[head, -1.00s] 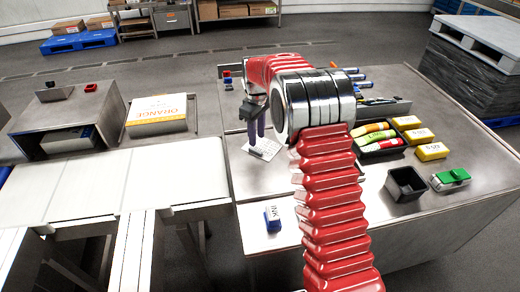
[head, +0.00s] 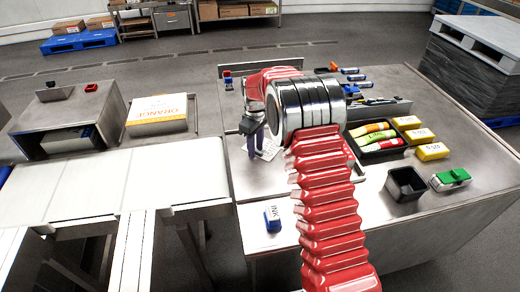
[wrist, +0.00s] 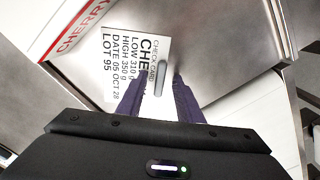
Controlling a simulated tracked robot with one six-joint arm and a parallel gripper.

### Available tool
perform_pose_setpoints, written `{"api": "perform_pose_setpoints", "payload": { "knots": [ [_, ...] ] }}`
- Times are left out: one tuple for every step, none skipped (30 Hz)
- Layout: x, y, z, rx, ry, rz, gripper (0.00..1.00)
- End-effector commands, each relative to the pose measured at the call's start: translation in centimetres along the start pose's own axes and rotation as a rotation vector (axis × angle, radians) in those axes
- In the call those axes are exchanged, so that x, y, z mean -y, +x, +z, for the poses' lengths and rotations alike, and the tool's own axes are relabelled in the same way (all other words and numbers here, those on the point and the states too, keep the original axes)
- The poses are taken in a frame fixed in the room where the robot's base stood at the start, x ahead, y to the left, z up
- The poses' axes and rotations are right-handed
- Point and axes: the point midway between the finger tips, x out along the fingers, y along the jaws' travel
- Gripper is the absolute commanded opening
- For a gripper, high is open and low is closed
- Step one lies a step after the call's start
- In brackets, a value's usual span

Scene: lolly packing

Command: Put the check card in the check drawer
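The check card (wrist: 136,62) is white with black print, including "LOT 95", and has a grey raised tab (wrist: 160,78). It lies flat on the steel table, and the head view shows part of it (head: 269,150) behind my fingers. My gripper (wrist: 159,82) points down over the card with its two purple fingers apart, one on each side of the tab. I see no clear contact with it. The head view also shows my gripper (head: 255,147) low over the table. I cannot make out which part is the check drawer.
A black tray of colourful packs (head: 376,145), yellow boxes (head: 432,151), an empty black bin (head: 405,184) and a green-topped block (head: 451,178) stand right of my arm. A blue-and-white ink block (head: 272,219) is at the front. A carton marked ORANGE (head: 157,113) is left.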

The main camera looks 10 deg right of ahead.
Motion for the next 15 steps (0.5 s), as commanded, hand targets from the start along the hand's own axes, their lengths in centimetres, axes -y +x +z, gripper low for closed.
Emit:
{"api": "perform_pose_setpoints", "payload": {
  "knots": [
    [-0.01,0.08,0.0,0.0,0.0,0.0,0.33],
    [-0.02,0.08,0.0,-0.001,0.0,0.0,0.33],
    [-0.02,0.06,0.0,-0.001,0.0,0.0,0.33],
    [-0.02,0.06,0.0,-0.001,0.0,0.0,0.33],
    [-0.02,0.05,0.0,-0.001,0.0,0.0,0.33],
    [-0.02,0.05,0.0,-0.001,0.0,0.0,0.33],
    [-0.02,0.05,0.01,-0.001,0.0,0.0,0.33],
    [-0.02,0.04,0.01,-0.001,0.0,0.0,0.33],
    [-0.02,0.04,0.01,0.0,0.0,0.0,0.33],
    [-0.02,0.03,0.01,0.0,0.0,0.0,0.33],
    [-0.03,0.03,0.01,0.0,0.0,0.0,0.33],
    [-0.02,0.03,0.02,0.0,0.0,0.0,0.33],
    [-0.03,0.03,0.02,0.0,0.0,0.0,0.33],
    [-0.03,0.03,0.02,0.0,0.0,0.0,0.33],
    [-0.03,0.02,0.02,0.0,0.0,0.0,0.33]
  ]
}}
